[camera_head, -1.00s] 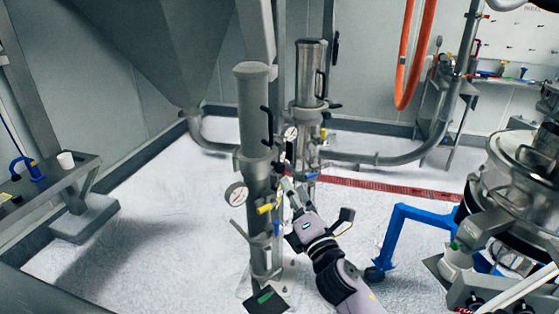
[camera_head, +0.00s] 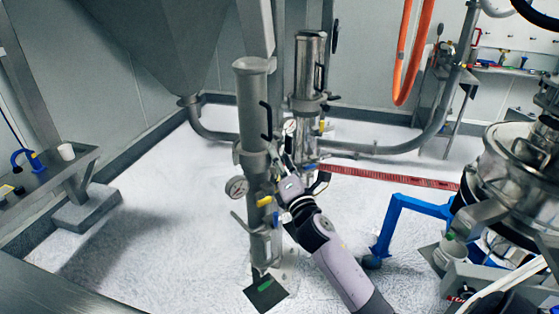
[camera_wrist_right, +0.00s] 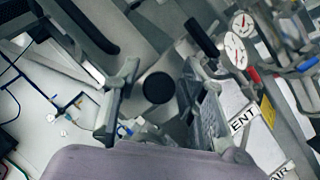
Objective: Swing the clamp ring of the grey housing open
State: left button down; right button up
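The grey housing (camera_head: 252,105) is the upright grey cylinder left of the centre in the head view. A collar, apparently the clamp ring (camera_head: 246,153), runs around its middle, below a black bar handle (camera_head: 266,120). My right gripper (camera_head: 284,166) is at the right side of this collar. In the right wrist view my right gripper (camera_wrist_right: 160,105) has its two fingers wide apart. A round black knob (camera_wrist_right: 157,88) shows between them; contact cannot be told. My left gripper is not in view.
A shiny steel housing (camera_head: 309,75) stands close behind to the right. A pressure gauge (camera_head: 236,187) and a yellow-handled valve (camera_head: 264,201) sit below the collar. A blue frame (camera_head: 392,225) stands to the right.

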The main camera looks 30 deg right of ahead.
jog(key=shift+s+r, duration=0.1)
grip_shut()
dwell(0.5)
